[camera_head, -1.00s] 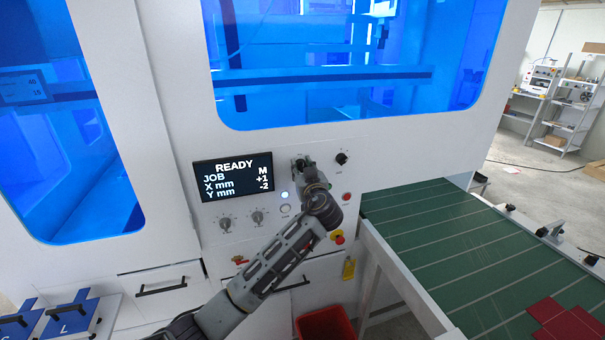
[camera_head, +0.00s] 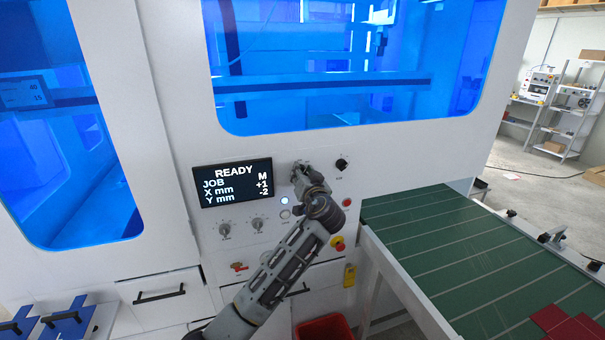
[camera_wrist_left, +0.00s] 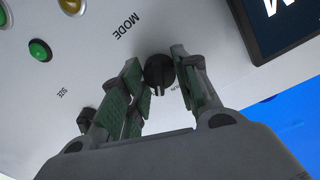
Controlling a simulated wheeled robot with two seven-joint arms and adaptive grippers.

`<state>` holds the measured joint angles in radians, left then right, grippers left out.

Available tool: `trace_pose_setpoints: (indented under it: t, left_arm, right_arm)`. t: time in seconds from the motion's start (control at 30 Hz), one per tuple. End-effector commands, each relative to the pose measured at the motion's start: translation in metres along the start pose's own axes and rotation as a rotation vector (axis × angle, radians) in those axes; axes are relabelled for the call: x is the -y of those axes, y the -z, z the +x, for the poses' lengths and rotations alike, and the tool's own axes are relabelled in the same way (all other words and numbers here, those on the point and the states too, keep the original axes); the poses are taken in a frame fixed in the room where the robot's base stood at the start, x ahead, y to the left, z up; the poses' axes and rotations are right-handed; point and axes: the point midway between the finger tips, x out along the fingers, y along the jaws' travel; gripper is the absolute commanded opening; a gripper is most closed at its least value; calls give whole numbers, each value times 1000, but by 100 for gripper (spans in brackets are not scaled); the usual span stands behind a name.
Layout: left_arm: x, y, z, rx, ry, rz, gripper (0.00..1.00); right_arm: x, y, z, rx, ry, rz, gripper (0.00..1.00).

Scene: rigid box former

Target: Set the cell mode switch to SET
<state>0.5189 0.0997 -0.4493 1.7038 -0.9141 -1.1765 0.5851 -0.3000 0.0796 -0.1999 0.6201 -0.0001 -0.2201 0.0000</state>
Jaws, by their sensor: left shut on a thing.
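The cell mode switch is a black round knob (camera_wrist_left: 158,70) on the white panel, beside the printed word MODE in the left wrist view. My left gripper (camera_wrist_left: 160,82) has its green-padded fingers on both sides of this knob and is shut on it. A small label by the knob is partly hidden, and I cannot tell which setting it points to. In the head view my left gripper (camera_head: 299,172) is at the panel, right of the display (camera_head: 233,182), and hides the switch. The display reads READY, JOB M, X mm +1, Y mm -2. My right gripper is not in view.
Another black knob (camera_head: 341,163) sits right of my gripper. Two grey dials (camera_head: 257,223), a red button (camera_head: 346,202) and a red-and-yellow stop button (camera_head: 338,243) are lower on the panel. A green conveyor (camera_head: 450,240) extends to the right.

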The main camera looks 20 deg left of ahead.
Motion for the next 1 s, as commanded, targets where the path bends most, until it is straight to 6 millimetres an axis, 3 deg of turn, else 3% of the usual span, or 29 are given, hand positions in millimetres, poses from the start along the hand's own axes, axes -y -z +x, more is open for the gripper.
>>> trace_pose_setpoints:
  t: [0.4, 0.93, 0.97, 1.0]
  left_arm:
    - [0, 2, 0, 14, 2, 192, 8]
    - [0, 2, 0, 14, 3, 220, 8]
    - [0, 2, 0, 14, 3, 220, 33]
    - [0, 2, 0, 14, 3, 220, 38]
  right_arm:
    - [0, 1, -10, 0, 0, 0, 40]
    - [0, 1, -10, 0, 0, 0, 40]
    - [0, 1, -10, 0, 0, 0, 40]
    - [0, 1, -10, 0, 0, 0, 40]
